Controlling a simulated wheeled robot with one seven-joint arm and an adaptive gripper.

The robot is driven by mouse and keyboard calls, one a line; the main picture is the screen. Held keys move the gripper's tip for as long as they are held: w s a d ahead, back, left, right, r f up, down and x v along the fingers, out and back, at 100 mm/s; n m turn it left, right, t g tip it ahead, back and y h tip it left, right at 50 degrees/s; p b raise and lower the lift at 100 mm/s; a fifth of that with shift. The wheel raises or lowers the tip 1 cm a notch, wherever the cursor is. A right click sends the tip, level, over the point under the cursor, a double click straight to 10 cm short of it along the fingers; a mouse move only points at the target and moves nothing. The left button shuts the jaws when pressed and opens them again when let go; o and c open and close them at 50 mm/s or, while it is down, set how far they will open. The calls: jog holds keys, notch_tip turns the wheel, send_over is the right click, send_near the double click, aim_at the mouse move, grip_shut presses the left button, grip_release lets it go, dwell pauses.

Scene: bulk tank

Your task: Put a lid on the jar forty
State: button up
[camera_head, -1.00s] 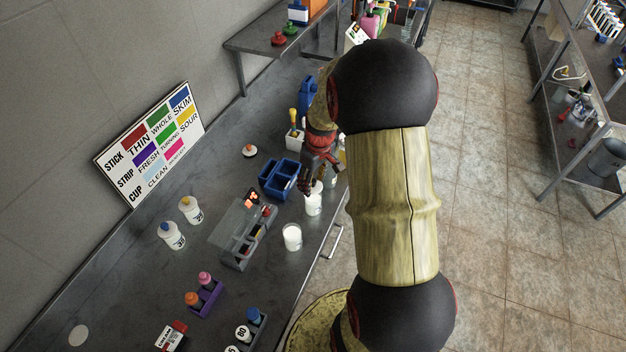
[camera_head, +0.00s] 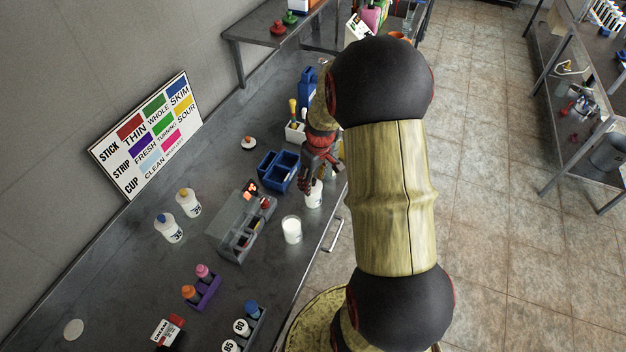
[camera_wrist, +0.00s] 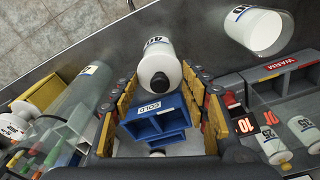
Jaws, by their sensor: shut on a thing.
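A white jar (camera_wrist: 155,42) with a dark number label, partly hidden and seeming to read 40, lies between my fingertips in the wrist view. In the head view this jar (camera_head: 314,197) stands upright near the bench's front edge. A white lid with a black knob (camera_wrist: 160,81) covers its top in the wrist view. My gripper (camera_wrist: 163,77) is above the jar, its fingers on either side of the lid and shut on it. It also shows in the head view (camera_head: 315,172). I cannot tell whether the lid is fully seated on the jar.
An open white jar (camera_head: 291,230) stands to the left of the gripped one. A blue divided bin (camera_head: 279,171) marked COLD and a grey block with a red display (camera_head: 241,224) stand close by. A loose lid (camera_head: 249,142) lies behind. Capped bottles (camera_head: 168,229) stand further left.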

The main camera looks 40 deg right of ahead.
jog(key=o, duration=0.9)
jog(key=shift+o, duration=0.6)
notch_tip(320, 180, up, 12)
jog(key=s, duration=0.1)
jog(key=shift+s, duration=0.25)
